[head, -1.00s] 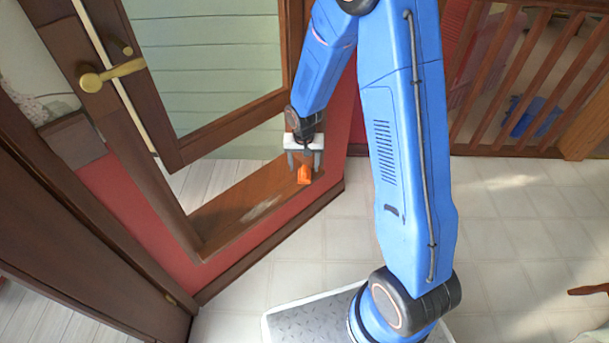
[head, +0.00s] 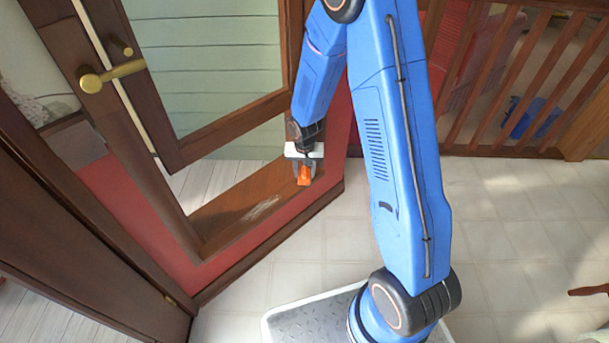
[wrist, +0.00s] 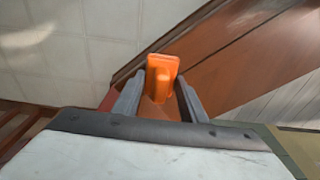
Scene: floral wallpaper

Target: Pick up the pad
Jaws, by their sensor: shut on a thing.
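The pad is a small orange block (head: 304,175) at the right end of the brown wooden sill (head: 232,213). In the wrist view the pad (wrist: 161,76) stands between the two grey fingers. My gripper (head: 304,170) is shut on it, one finger on each side; it also shows in the wrist view (wrist: 160,92). The pad's lower part is partly hidden by the gripper. I cannot tell whether the pad still touches the sill.
A dark wooden door with a brass handle (head: 113,75) stands at the left. A pale scuffed patch (head: 261,208) marks the sill. Wooden railings (head: 520,80) stand at the back right. The tiled floor (head: 510,220) at the right is mostly clear.

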